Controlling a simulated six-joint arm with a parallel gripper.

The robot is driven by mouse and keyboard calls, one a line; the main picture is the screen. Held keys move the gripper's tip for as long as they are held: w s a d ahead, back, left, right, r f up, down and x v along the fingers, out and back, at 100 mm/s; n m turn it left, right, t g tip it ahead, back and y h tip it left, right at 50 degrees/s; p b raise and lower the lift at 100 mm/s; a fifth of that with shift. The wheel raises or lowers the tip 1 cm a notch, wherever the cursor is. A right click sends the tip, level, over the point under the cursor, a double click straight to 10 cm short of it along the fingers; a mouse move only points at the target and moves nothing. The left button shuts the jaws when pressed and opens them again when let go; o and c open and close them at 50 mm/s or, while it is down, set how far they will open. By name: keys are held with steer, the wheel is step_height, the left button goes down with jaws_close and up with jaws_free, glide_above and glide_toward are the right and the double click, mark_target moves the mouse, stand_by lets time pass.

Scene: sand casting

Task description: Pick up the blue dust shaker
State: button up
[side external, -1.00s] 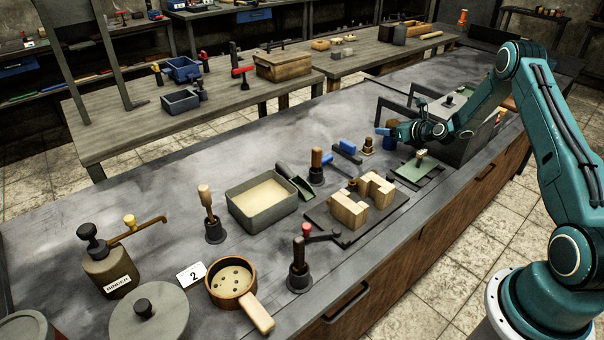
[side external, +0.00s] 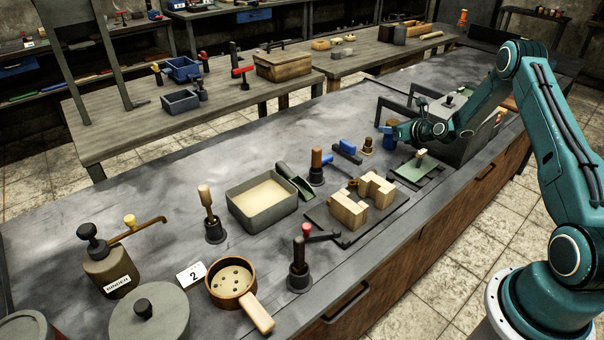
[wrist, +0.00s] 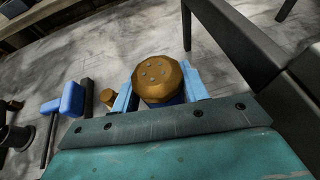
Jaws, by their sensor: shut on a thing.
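The blue dust shaker (wrist: 158,70) shows in the wrist view with its round brown, perforated top between my two light blue fingers. A little of its blue body shows below the top. My gripper (wrist: 160,84) is shut on it, one finger on each side. In the side view the shaker (side external: 388,141) is small and partly hidden by my gripper (side external: 391,130), near the far edge of the bench. It looks upright. I cannot tell whether its base touches the bench.
A dark open frame (side external: 397,106) and a grey box (side external: 466,130) stand close by on the right. A small brass-coloured piece (side external: 367,146), a blue-headed tool (side external: 347,148) and a green plate (side external: 413,170) are near. The bench to the left behind the tools is clear.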

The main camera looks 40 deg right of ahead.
step_height(320, 180, up, 20)
stand_by(0.6)
steer(key=shift+f, duration=0.1)
stand_by(0.4)
steer(key=shift+o, duration=1)
steer(key=a+n+y, duration=0.1)
steer(key=a, duration=0.4)
steer(key=a+f+y, duration=0.1)
steer(key=a, duration=0.5)
steer(key=s+a+f+n+y, duration=0.1)
steer(key=a, duration=0.4)
steer(key=shift+a+n, duration=0.2)
steer(key=shift+n, duration=0.1)
steer(key=s+a+n+y, duration=0.1)
steer(key=s+a, duration=0.1)
steer(key=a, duration=0.4)
steer(key=s+a+f+y, duration=0.1)
steer(key=s+a, duration=0.2)
steer(key=a, duration=0.3)
steer(key=s+a+n+y, duration=0.1)
steer(key=s+a, duration=0.2)
steer(key=a, duration=0.3)
steer(key=shift+s+a+f+n, duration=0.1)
steer(key=shift+s+f+n, duration=0.15)
steer(key=shift+n, duration=0.05)
